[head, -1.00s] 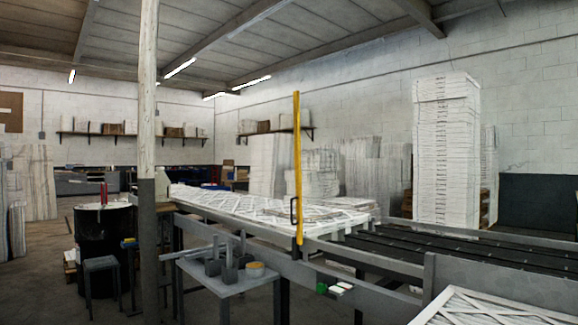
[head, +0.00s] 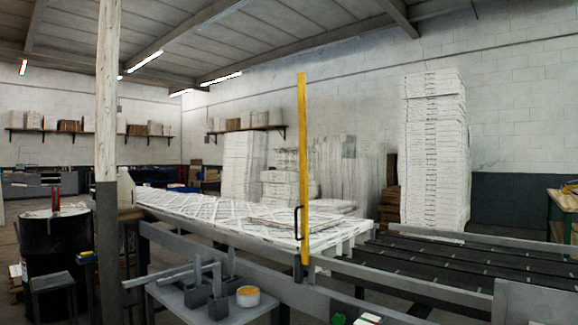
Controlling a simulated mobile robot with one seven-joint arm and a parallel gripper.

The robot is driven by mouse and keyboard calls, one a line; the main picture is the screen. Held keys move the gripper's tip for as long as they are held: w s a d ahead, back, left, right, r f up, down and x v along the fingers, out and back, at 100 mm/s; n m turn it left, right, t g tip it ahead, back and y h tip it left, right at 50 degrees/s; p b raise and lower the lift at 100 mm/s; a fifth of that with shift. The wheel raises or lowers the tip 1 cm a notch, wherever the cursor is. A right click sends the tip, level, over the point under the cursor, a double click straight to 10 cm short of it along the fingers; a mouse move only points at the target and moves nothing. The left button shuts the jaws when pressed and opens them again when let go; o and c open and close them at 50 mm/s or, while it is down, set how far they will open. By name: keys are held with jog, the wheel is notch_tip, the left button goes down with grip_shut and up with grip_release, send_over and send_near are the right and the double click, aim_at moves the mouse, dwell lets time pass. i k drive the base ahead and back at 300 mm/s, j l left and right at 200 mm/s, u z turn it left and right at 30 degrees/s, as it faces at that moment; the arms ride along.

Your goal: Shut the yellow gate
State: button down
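The yellow gate (head: 304,165) shows in the head view as a tall narrow upright bar, raised above the conveyor's near rail. A dark handle (head: 298,222) sits on the left side of its lower part. The bar's foot meets the rail at a dark bracket. White lattice-faced filters (head: 215,218) lie on the table to the left of and behind it. My gripper is not in view.
The roller conveyor (head: 430,265) runs to the right of the gate. A grey side table (head: 165,295) with metal holders and a yellow-rimmed roll (head: 248,296) stands in front. A post (head: 107,150) and a black drum (head: 55,250) stand at left. A tall white stack (head: 435,150) is behind.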

aim_at(302, 120)
jog(key=i+j+z, duration=0.1)
jog(key=i+j, duration=0.35)
jog(key=i+j+z, duration=0.1)
jog(key=i+j, duration=0.35)
jog(key=j, duration=0.2)
jog(key=i+j, duration=0.45)
jog(key=j+z, duration=0.05)
jog(key=j, duration=0.05)
